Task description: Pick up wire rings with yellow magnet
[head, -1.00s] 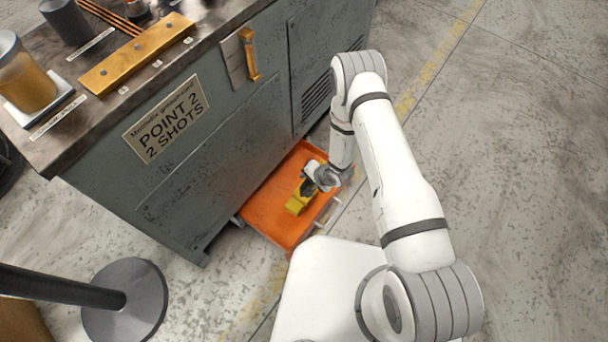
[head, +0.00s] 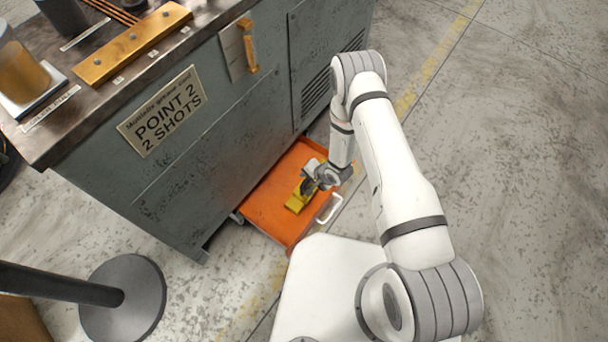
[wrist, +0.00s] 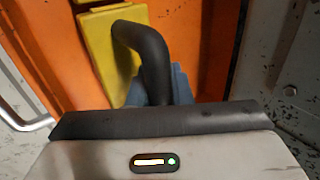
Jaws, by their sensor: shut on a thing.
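The yellow magnet (head: 295,204) is a yellow block with a curved black handle. It is over the orange tray (head: 262,212), low beside the cabinet; I cannot tell whether it touches the tray floor. My gripper (head: 309,186) is low over the tray, shut on the magnet's handle. In the wrist view the black handle (wrist: 150,50) curves up from the yellow block (wrist: 105,45), and bluish finger parts (wrist: 178,84) show behind it. Most of the fingers are hidden by the gripper body. I can make out no wire rings in either view.
The tray has a white handle (head: 331,209) at its outer side. The grey-green cabinet (head: 185,170) rises beside it, with a worktop of parts above. A black post base (head: 122,300) stands at lower left. The floor to the right is clear.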

